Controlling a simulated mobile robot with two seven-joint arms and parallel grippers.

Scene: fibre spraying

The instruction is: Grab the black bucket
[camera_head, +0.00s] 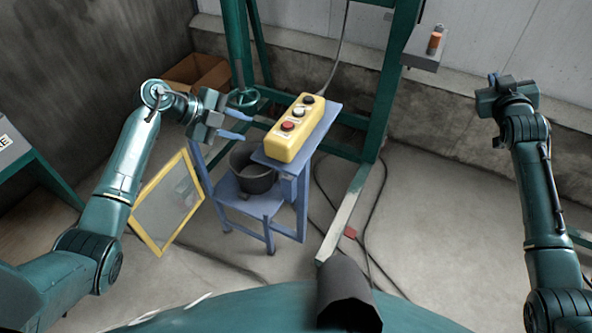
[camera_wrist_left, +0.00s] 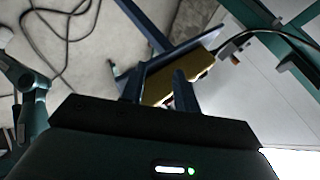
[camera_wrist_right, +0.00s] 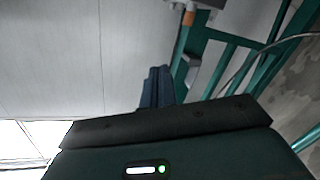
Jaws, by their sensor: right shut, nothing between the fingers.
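The black bucket (camera_head: 254,181) stands upright on the low seat of a blue stand (camera_head: 262,206) in the head view. The stand's upper shelf and a yellow control box (camera_head: 291,134) partly cover its right side. My left gripper (camera_head: 247,127) is open and empty, above and slightly left of the bucket, with its fingers pointing right towards the yellow box. In the left wrist view its two fingers (camera_wrist_left: 158,90) are apart with the yellow box beyond them. My right gripper (camera_head: 492,79) is shut and empty at the far right; its closed fingers (camera_wrist_right: 157,86) show in the right wrist view.
A yellow-framed panel (camera_head: 166,202) leans left of the stand. A green metal frame (camera_head: 384,90) rises behind it, with a foot reaching forward on the right. Cables lie on the floor. A cardboard box (camera_head: 198,76) sits at the back left. The floor at right is mostly clear.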

